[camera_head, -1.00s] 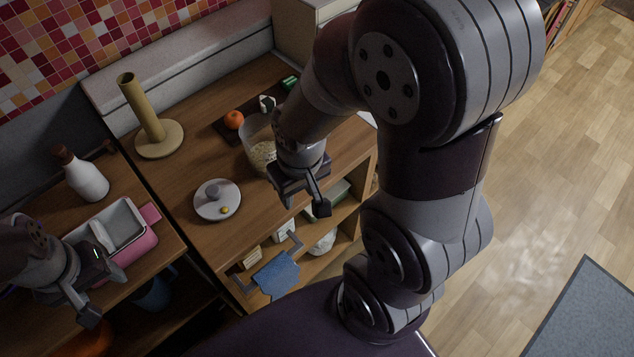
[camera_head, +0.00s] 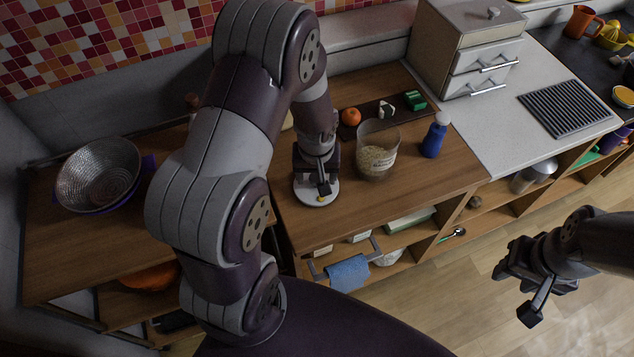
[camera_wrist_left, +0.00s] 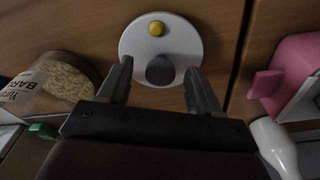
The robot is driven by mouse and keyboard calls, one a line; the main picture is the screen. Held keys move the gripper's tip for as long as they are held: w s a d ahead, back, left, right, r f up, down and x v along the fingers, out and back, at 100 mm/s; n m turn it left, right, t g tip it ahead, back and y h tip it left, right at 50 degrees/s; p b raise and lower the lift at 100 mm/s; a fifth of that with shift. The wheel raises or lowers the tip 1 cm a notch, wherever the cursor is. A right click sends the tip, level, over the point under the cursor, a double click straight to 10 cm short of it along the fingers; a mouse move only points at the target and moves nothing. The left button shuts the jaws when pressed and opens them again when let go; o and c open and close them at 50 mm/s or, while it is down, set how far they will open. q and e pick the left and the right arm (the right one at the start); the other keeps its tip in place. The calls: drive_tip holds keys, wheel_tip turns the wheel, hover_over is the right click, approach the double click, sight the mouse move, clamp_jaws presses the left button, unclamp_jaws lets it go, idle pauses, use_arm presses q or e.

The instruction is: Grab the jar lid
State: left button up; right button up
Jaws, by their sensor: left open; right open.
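The jar lid (camera_head: 304,198) is a round white disc lying on the wooden counter, partly hidden by my left gripper in the head view. In the left wrist view the lid (camera_wrist_left: 140,40) shows a grey knob (camera_wrist_left: 160,71) and a small yellow ball (camera_wrist_left: 157,29) near its rim. My left gripper (camera_head: 315,183) is open above the lid, its fingers on either side of the knob in the wrist view; contact cannot be told. A glass jar of grain (camera_head: 377,158) stands open to the right of the lid. My right gripper (camera_head: 525,288) is open and empty over the floor.
A dark board (camera_head: 374,115) with an orange (camera_head: 351,117) lies behind the jar. A blue bottle (camera_head: 434,137) stands right of the jar. A blue towel (camera_head: 348,272) hangs at the counter front. A pink box (camera_wrist_left: 293,68) is beside the lid in the wrist view.

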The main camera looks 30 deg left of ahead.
use_arm(q)
drive_tip(key=shift+w+f, duration=0.1)
drive_tip(key=shift+f, duration=0.45)
drive_tip(key=shift+a, duration=0.1)
drive_tip(key=c, duration=1.1)
drive_tip(key=shift+r, duration=0.15)
drive_tip(key=shift+c, duration=0.2)
